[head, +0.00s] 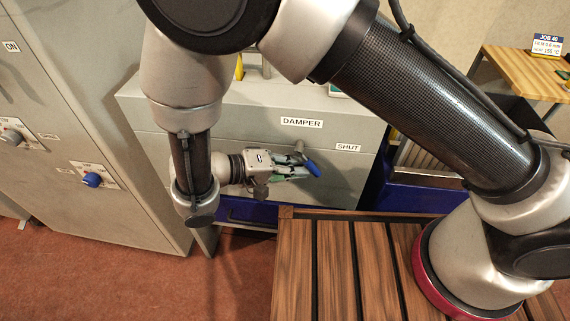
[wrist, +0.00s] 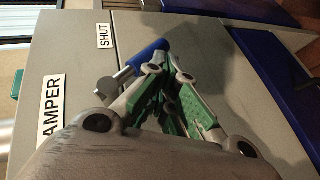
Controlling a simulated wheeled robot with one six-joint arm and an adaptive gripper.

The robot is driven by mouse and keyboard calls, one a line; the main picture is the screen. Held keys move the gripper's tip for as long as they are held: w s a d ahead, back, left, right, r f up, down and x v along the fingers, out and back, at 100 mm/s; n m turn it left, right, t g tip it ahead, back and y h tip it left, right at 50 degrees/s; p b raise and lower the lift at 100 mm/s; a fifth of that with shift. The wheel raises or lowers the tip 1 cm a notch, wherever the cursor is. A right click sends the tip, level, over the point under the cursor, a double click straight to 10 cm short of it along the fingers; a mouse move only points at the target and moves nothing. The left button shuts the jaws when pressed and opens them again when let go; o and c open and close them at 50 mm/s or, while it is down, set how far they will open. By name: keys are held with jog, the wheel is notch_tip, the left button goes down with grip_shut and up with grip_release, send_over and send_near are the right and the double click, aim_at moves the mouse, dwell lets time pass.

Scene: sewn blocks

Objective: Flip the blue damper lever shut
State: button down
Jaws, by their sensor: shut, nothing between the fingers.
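The blue damper lever (head: 314,169) is on the front of the grey cabinet, its handle slanting down and right from a metal pivot below the DAMPER label (head: 302,123). The SHUT label (head: 348,147) is to the right of the pivot, above the handle's level. In the wrist view the blue handle (wrist: 149,53) lies just left of my fingers, very close; I cannot tell if they touch. My gripper (head: 304,172) reaches in from the left, level with the handle. Its green-padded fingers (wrist: 170,60) are shut with nothing between them. Part of the lever is hidden behind the fingers.
A grey panel with a blue knob (head: 92,180) and an ON label stands at the left. A slatted wooden surface (head: 335,270) lies in front of the cabinet. A blue bin-like unit (head: 420,190) is to the right. A wooden stand (head: 520,68) with a job card is behind.

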aim_at(312, 163)
jog(key=shift+s+d+r+n+t+h, duration=0.15)
jog(key=shift+d+n+t+h, duration=0.25)
jog(key=shift+d+h, duration=0.75)
jog(key=shift+d+n+h, duration=0.25)
jog(key=shift+n+h, duration=0.15)
jog(key=shift+h, duration=0.15)
jog(key=shift+d+r, duration=0.4)
jog(key=shift+r, duration=0.1)
dwell(0.6)
jog(key=v, duration=1.2)
jog(key=shift+f, duration=0.2)
